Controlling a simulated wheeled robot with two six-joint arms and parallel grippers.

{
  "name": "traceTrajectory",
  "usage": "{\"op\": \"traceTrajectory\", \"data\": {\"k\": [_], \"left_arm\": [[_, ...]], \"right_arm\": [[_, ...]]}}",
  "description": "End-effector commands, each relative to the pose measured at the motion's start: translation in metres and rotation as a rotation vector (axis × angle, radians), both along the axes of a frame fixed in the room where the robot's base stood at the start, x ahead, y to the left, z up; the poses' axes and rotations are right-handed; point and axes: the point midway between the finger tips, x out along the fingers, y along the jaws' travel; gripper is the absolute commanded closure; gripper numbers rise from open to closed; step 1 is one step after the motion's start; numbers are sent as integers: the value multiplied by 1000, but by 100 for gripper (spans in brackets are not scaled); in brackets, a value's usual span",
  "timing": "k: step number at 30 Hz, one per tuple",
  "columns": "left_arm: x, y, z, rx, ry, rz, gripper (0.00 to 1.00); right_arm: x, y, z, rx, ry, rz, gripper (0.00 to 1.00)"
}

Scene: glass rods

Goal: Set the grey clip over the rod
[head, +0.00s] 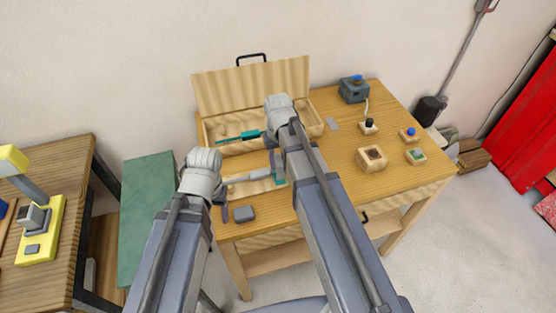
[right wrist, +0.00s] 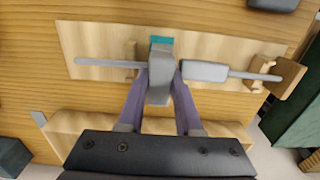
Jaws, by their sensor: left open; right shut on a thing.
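The rod (right wrist: 105,63) lies across wooden rests on a pale board (right wrist: 95,35) in the right wrist view. It has a thicker grey sleeve (right wrist: 205,71) right of the clip. My right gripper (right wrist: 160,82) is shut on the grey clip (right wrist: 160,75), which covers the middle of the rod from this camera. A teal piece (right wrist: 162,40) shows just beyond the clip. I cannot tell whether the clip touches the rod. In the head view my right gripper (head: 276,166) is over the board's right part. My left gripper (head: 221,203) is open and empty near the board's left end.
A small grey block (head: 244,213) lies on the table near the left gripper. An open wooden case (head: 250,88) with a teal-handled tool (head: 250,135) stands behind. Small wooden holders (head: 372,158) and a blue-grey box (head: 354,89) occupy the table's right side.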

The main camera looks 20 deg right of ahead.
Motion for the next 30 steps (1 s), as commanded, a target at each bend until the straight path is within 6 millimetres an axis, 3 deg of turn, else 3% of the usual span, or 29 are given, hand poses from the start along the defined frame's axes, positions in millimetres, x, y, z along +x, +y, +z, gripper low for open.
{"op": "traceTrajectory", "data": {"k": [3, 14, 15, 24, 30], "left_arm": [[0, 0, -11, 0, 0, 0, 31], [0, 0, -12, 0, 0, 0, 31], [0, 0, -12, 0, 0, 0, 31], [0, 0, -12, 0, 0, 0, 31], [0, 0, -12, 0, 0, 0, 31]], "right_arm": [[0, 0, -11, 0, 0, 0, 100], [0, 0, -12, 0, 0, 0, 100], [0, 0, -12, 0, 0, 0, 63], [0, 0, -12, 1, 0, 0, 31], [0, 1, -12, 2, 0, 1, 31]]}}
